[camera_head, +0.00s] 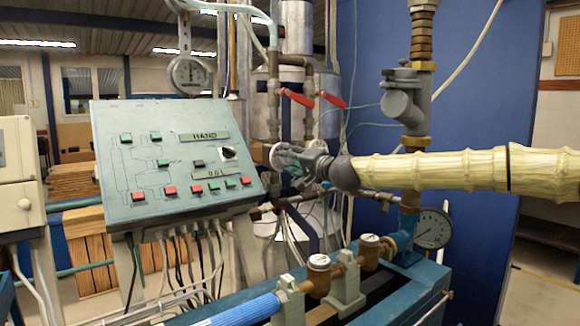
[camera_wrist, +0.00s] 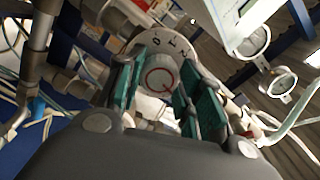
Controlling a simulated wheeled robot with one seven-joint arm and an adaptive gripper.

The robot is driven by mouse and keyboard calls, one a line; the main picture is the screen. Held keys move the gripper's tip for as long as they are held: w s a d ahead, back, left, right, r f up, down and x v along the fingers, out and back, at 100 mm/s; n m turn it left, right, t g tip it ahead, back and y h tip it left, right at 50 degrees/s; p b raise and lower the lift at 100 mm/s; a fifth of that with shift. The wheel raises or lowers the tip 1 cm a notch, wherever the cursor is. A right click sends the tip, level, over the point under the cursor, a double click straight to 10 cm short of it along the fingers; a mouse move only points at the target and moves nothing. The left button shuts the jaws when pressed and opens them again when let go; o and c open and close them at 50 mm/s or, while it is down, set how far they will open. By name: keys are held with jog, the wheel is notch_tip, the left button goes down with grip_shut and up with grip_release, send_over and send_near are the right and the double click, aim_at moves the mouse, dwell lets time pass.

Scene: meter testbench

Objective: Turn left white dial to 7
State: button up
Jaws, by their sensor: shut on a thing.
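A round white dial (camera_wrist: 161,78) with a red ring on its face and dark marks around its rim shows between the teal finger pads in the wrist view. My gripper (camera_wrist: 158,88) is shut on this dial, with a pad on each side. In the head view my gripper (camera_head: 290,161) reaches in from the right, just right of the grey control panel. There only a pale edge of the dial (camera_head: 275,154) shows; the fingers hide the rest. The number it is set to cannot be read.
The sloped control panel (camera_head: 170,160) with several buttons stands close left of my gripper. Red valve handles (camera_head: 297,97) are just above it. White-topped fittings (camera_head: 319,262) and a pressure gauge (camera_head: 433,228) are below and right.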

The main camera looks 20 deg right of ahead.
jog(key=m+b, duration=0.1)
jog(key=m, duration=0.1)
jog(key=m+b, duration=0.1)
jog(key=m, duration=0.3)
jog(key=shift+f+b, duration=0.25)
jog(key=shift+b, duration=0.15)
jog(key=m+b, duration=0.1)
jog(key=m, duration=0.2)
jog(key=shift+m, duration=0.4)
jog(key=shift+r+m+b, duration=0.1)
jog(key=shift+m+b, duration=0.65)
jog(key=shift+m, duration=0.55)
jog(key=o, duration=1)
jog(key=shift+r, duration=0.1)
jog(key=v, duration=1.2)
